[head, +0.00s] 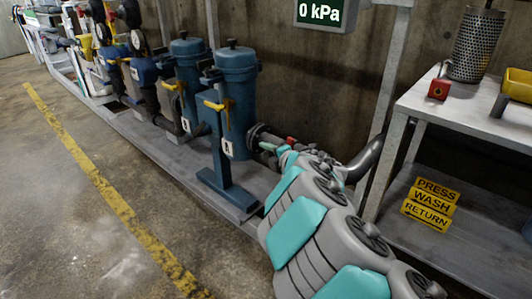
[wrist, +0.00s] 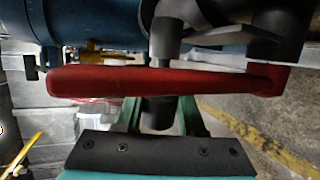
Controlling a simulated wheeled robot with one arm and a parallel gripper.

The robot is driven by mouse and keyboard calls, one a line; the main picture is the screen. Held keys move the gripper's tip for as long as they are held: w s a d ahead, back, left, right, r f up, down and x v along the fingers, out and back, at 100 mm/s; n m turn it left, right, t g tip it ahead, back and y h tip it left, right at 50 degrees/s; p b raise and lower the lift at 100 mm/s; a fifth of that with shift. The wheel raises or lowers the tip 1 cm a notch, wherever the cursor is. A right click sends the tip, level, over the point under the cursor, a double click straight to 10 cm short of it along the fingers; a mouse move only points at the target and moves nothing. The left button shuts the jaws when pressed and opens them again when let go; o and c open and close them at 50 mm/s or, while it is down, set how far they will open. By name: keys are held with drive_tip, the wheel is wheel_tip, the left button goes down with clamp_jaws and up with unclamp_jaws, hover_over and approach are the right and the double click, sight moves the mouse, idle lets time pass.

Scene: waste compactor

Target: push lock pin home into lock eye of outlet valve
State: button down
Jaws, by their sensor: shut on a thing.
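In the wrist view a long red valve lever (wrist: 130,82) crosses the picture, nearly level. A grey round post (wrist: 166,38) meets its upper edge. Below the lever, my gripper's two green fingers (wrist: 159,115) stand either side of a short dark cylinder, which looks like the lock pin (wrist: 158,115). My gripper is shut on it, close to the lever. The lever hides the fingertips and the pin's far end; I cannot make out the lock eye. In the head view a small red part of the outlet valve (head: 291,139) shows beside my arm's far end; my arm covers most of the valve.
Blue filter housings (head: 238,100) stand on a grey skid left of my arm. A grey bent pipe (head: 366,158) lies to its right. A metal bench (head: 460,118) carries a perforated cylinder (head: 476,45) and a yellow tray (head: 517,86). The floor at left is clear.

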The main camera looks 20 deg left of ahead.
drive_tip(key=shift+w+d, duration=0.35)
drive_tip(key=shift+w, duration=0.4)
idle(0.4)
drive_tip(key=shift+c, duration=2.2)
unclamp_jaws()
drive_tip(key=shift+c, duration=0.4)
drive_tip(key=shift+s, duration=0.1)
drive_tip(key=v, duration=0.7)
